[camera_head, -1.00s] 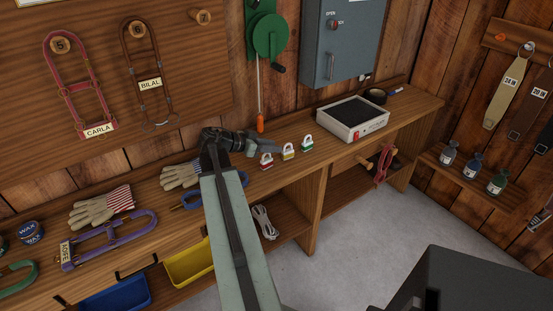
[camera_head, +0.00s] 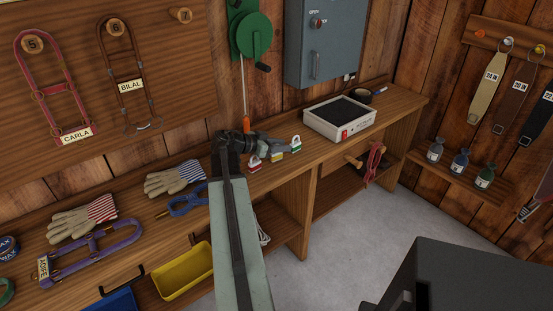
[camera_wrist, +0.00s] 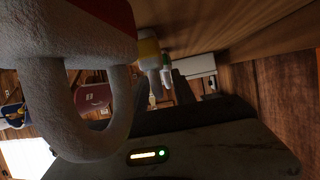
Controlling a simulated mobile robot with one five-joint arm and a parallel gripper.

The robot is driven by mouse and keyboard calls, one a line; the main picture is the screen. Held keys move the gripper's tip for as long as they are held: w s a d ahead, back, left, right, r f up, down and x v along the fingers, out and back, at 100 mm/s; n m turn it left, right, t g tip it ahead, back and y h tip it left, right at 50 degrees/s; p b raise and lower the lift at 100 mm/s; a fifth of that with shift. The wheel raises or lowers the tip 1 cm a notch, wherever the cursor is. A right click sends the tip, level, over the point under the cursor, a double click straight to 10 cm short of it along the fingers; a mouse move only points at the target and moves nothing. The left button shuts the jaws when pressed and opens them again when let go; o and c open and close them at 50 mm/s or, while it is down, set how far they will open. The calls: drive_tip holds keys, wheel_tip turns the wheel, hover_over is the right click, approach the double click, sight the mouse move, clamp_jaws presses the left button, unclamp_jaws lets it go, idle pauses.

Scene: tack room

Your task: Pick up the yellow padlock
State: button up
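The yellow padlock (camera_head: 277,157) sits on the bench between the red padlock (camera_head: 254,166) and the green padlock (camera_head: 296,146). My gripper (camera_head: 276,147) reaches over the row from the left, and its fingers hide the top of the yellow padlock. Whether they touch it, or how far apart they are, I cannot tell. In the wrist view, which looks upside down, the red padlock (camera_wrist: 75,40) and its white shackle loom close. The yellow padlock (camera_wrist: 149,47) shows beyond it, then the green padlock (camera_wrist: 166,61).
A white tray with a dark inset (camera_head: 340,118) stands right of the padlocks on the bench (camera_head: 330,152). A blue-grey wall box (camera_head: 322,45) hangs above.

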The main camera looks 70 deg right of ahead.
drive_tip(key=shift+s+d, duration=0.1)
drive_tip(key=shift+d, duration=0.05)
clamp_jaws()
idle(1.3)
